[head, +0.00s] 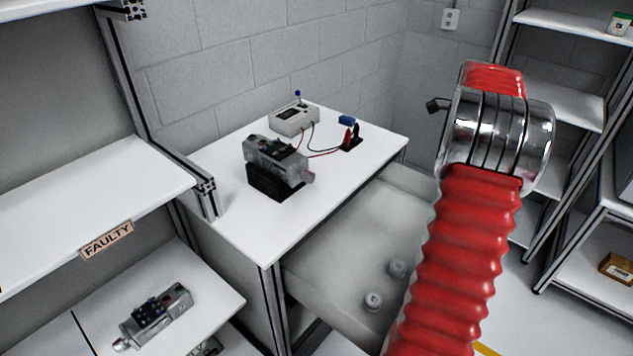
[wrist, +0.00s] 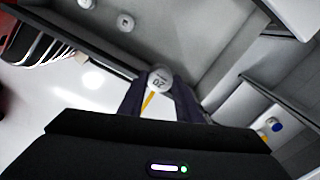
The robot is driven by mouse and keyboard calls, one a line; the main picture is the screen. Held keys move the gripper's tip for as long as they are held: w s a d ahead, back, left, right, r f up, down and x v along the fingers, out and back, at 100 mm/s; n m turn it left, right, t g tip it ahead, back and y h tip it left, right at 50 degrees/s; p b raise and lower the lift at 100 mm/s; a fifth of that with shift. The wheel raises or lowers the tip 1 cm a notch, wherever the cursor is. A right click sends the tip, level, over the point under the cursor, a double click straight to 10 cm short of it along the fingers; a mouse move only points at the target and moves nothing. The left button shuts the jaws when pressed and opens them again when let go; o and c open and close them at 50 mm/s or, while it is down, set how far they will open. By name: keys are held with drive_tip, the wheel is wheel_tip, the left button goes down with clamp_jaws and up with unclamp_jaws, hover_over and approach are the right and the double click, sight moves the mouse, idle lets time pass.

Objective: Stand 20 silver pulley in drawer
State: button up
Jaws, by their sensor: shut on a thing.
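My gripper (wrist: 158,100) is shut on a round silver pulley (wrist: 160,80) in the wrist view; the pulley's face is marked 20. In the head view my red arm hides most of the gripper and the pulley. The open drawer (head: 340,240) sticks out from under the white workbench. Two small silver pulleys stand in it, one nearer the front (head: 373,301) and one behind (head: 398,268). They also show at the top of the wrist view (wrist: 125,22). The held pulley appears over or near the drawer's edge; its height cannot be told.
On the workbench (head: 240,215) are a servo unit on a black stand (head: 275,170), a grey meter box (head: 293,120) and leads. A shelf labelled FAULTY (head: 107,241) stands at left, with another servo unit (head: 155,315) below. Shelving with a cardboard box (head: 616,267) stands at right.

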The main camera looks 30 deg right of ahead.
drive_tip(key=shift+d, duration=0.6)
drive_tip(key=shift+f, duration=0.15)
drive_tip(key=shift+f, duration=11.9)
drive_tip(key=shift+f, duration=1.3)
